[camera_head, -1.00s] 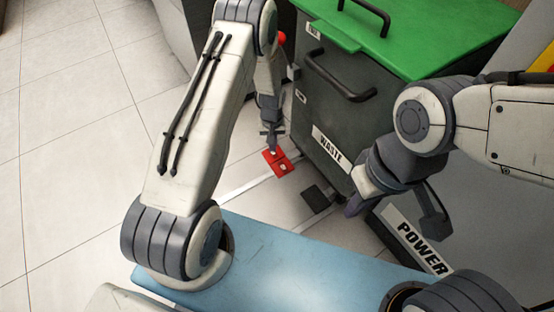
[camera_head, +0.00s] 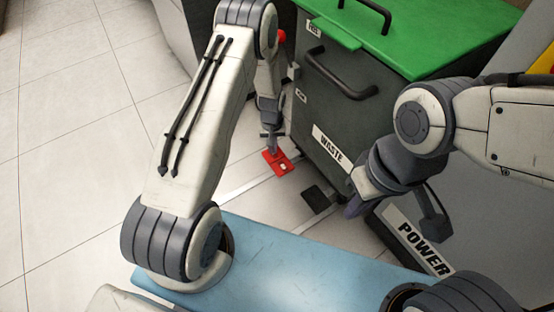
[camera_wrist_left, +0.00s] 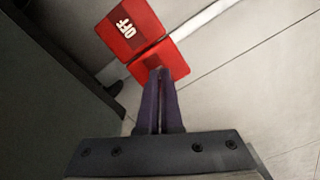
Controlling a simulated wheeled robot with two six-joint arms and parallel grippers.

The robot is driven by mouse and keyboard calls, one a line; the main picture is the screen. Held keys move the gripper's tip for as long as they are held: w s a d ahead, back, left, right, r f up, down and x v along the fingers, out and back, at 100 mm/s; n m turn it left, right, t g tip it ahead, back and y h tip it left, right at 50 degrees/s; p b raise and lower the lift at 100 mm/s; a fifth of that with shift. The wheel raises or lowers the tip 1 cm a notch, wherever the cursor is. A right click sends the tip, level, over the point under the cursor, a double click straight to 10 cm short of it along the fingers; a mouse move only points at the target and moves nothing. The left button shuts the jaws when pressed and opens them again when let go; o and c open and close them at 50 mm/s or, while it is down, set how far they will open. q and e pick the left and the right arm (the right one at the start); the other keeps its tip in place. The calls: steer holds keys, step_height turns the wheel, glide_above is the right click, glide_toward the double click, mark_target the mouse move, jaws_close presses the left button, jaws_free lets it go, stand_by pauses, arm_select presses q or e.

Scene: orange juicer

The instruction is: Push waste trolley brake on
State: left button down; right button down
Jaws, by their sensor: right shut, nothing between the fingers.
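The waste trolley (camera_head: 345,105) is a dark grey bin with a green lid and a WASTE label. Its red brake pedal (camera_head: 283,168) sits low at its left corner, by the floor. My right gripper (camera_head: 392,208) is shut and empty, in front of the trolley, away from the pedal.
A dark pedal-like block (camera_head: 318,199) lies near the trolley's front corner. My blue base top is in front. Tiled floor (camera_head: 60,130) at the left is clear.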

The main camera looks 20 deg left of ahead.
arm_select(q)
steer(key=shift+f, duration=0.25)
step_height(320, 180, up, 7)
steer(key=p, duration=0.6)
steer(key=shift+r+p, duration=0.15)
steer(key=shift+p, duration=0.2)
stand_by(0.3)
